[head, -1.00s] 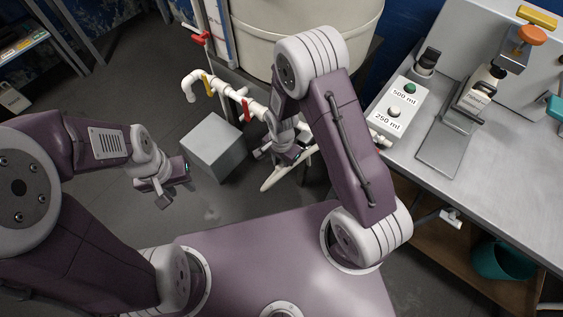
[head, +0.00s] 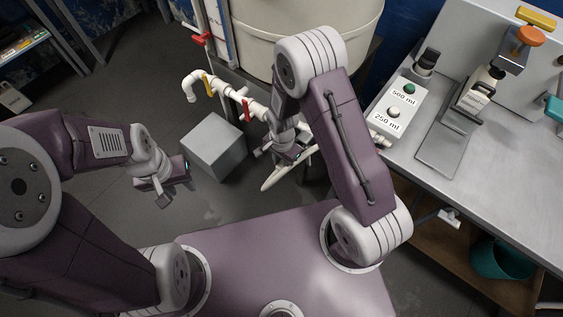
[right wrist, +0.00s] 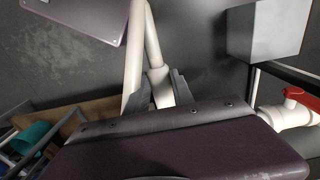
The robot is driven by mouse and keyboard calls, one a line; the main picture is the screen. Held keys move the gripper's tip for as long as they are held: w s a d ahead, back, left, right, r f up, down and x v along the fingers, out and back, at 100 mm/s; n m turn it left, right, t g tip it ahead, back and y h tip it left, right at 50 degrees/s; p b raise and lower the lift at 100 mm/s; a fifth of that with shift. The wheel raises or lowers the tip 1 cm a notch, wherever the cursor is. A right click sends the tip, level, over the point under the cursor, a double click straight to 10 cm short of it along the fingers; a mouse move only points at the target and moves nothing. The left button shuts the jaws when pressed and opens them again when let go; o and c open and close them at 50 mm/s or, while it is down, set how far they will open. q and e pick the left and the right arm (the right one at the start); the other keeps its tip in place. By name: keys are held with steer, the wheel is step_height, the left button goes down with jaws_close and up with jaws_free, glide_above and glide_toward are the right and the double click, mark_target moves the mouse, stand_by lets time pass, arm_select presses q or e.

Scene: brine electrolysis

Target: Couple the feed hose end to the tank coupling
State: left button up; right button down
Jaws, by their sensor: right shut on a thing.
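The white feed hose shows in the head view (head: 272,181) beside my right gripper (head: 276,157), and in the right wrist view (right wrist: 134,62). In the right wrist view my right gripper (right wrist: 160,92) is shut on the hose end (right wrist: 159,84), with a finger on each side of it. White pipework with a red-handled valve (right wrist: 285,116) lies to the right, apart from the hose end. I cannot tell which fitting is the tank coupling; my right arm hides part of the pipework. My left gripper (head: 157,193) is empty, its fingers apart, above the floor.
A grey box (head: 215,146) stands on the floor between my grippers. The big cream tank (head: 247,40) is behind the pipework, which has a yellow handle (head: 208,84) and a red handle (head: 245,110). A metal bench (head: 408,165) with apparatus is at the right.

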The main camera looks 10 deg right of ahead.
steer(key=shift+w+d, duration=0.3)
steer(key=shift+d, duration=0.1)
steer(key=shift+p, duration=0.3)
stand_by(0.3)
steer(key=shift+w+d, duration=0.35)
steer(key=shift+d, duration=0.1)
stand_by(0.5)
steer(key=shift+p, duration=0.3)
steer(key=shift+w+d, duration=0.4)
steer(key=shift+d, duration=0.1)
stand_by(0.5)
steer(key=shift+p, duration=0.3)
steer(key=shift+w+d, duration=0.35)
steer(key=shift+d, duration=0.05)
stand_by(0.9)
stand_by(0.3)
